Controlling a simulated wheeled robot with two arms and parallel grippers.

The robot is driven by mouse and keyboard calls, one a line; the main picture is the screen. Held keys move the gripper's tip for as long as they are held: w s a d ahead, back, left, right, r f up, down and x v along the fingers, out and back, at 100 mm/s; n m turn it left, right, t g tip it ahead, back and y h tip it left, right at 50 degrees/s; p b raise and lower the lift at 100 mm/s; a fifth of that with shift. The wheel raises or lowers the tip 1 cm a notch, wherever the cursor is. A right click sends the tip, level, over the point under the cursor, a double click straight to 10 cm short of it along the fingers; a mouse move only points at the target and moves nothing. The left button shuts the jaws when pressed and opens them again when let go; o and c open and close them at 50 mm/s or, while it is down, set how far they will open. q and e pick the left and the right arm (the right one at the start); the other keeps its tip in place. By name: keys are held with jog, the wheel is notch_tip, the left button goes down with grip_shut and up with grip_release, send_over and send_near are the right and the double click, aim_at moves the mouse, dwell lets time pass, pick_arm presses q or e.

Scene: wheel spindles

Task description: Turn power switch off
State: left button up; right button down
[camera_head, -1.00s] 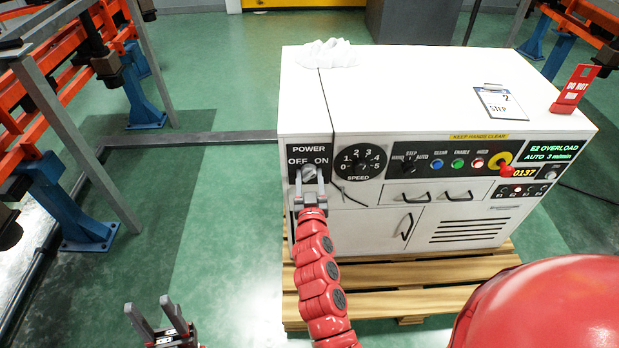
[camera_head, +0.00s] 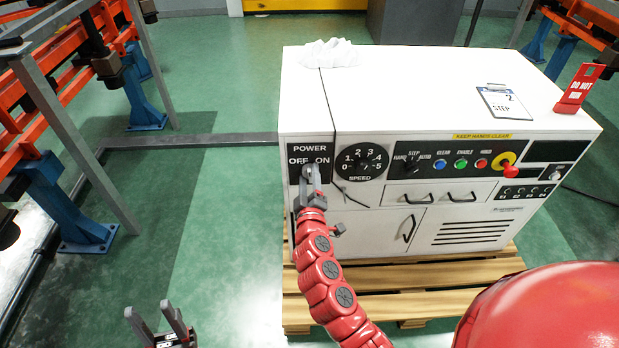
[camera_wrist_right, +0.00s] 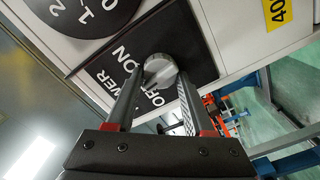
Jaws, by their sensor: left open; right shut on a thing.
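The power switch is a round grey knob (camera_wrist_right: 161,70) on a black POWER plate (camera_head: 308,151) at the front left of the white cabinet (camera_head: 400,90). My right gripper (camera_head: 311,176) is at the knob, its fingers shut on either side of it. In the right wrist view, the knob sits between the two fingertips, and its ridge appears to point toward the OFF label. In the head view, the gripper mostly hides the knob. My left gripper (camera_head: 158,318) is open and empty over the floor at the bottom left.
The cabinet's display panel (camera_head: 551,151) is dark. The cabinet stands on a wooden pallet (camera_head: 400,283). An orange and blue frame (camera_head: 90,200) stands at left.

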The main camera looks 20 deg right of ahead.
jog(key=n, duration=0.4)
jog(key=shift+a+p, duration=0.1)
jog(key=shift+p, duration=0.3)
jog(key=shift+f+n+p, duration=0.15)
jog(key=shift+n+p, duration=0.2)
jog(key=shift+n, duration=1.25)
jog(key=shift+c, duration=1.4)
grip_release()
jog(key=b+v, duration=0.1)
jog(key=v, duration=1.6)
jog(key=shift+s, duration=0.2)
